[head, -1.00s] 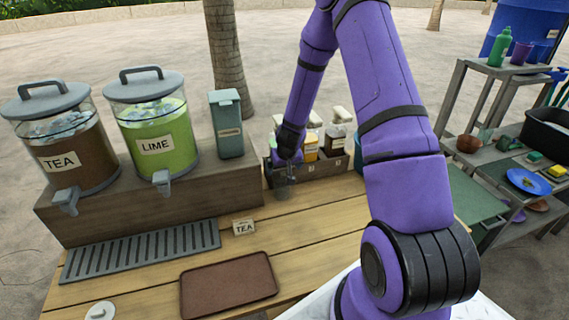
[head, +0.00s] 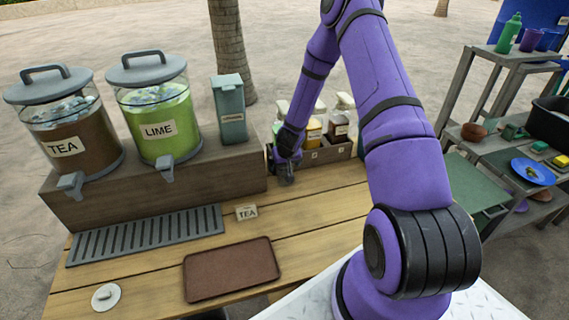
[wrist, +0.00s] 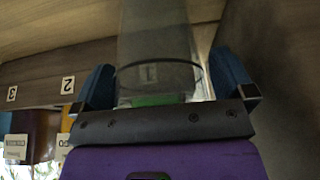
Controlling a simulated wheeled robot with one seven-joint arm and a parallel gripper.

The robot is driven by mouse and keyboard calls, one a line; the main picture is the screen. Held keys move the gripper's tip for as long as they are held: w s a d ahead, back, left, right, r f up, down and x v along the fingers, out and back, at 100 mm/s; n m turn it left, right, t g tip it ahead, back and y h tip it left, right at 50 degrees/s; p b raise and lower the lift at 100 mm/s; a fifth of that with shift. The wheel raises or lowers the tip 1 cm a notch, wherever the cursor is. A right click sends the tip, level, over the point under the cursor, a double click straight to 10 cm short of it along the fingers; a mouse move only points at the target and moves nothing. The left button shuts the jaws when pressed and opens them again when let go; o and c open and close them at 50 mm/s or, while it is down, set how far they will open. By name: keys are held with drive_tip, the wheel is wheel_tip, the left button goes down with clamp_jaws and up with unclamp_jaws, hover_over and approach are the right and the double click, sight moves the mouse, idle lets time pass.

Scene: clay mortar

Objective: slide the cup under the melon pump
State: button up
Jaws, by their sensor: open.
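A clear cup (wrist: 157,40) stands between the two blue fingers of my gripper (wrist: 166,75) in the wrist view. The fingers are open on either side of it, with a gap showing. In the head view my gripper (head: 285,165) is low at the left end of the pump rack (head: 325,155), and the cup there is mostly hidden or too small to make out. The digit 1 shows through the cup, with a green patch below it. The yellow pump bottle (head: 314,130) and the brown one (head: 339,127) stand in the rack. No melon label is readable.
The tea dispenser (head: 65,130) and lime dispenser (head: 155,122) stand on a wooden riser (head: 165,190) at left, beside a grey-green canister (head: 230,110). A drip grate (head: 145,235), a tea card (head: 246,212) and a brown tray (head: 230,270) lie in front. Shelves stand at right.

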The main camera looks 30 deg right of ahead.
drive_tip(key=c, duration=1)
drive_tip(key=shift+o, duration=0.2)
drive_tip(key=shift+s+d, duration=0.2)
drive_tip(key=shift+d, duration=0.75)
drive_tip(key=o, duration=1)
drive_tip(key=shift+c, duration=0.2)
drive_tip(key=v, duration=1)
drive_tip(key=shift+s+r, duration=0.2)
drive_tip(key=shift+r, duration=0.15)
drive_tip(key=shift+a+r, duration=0.1)
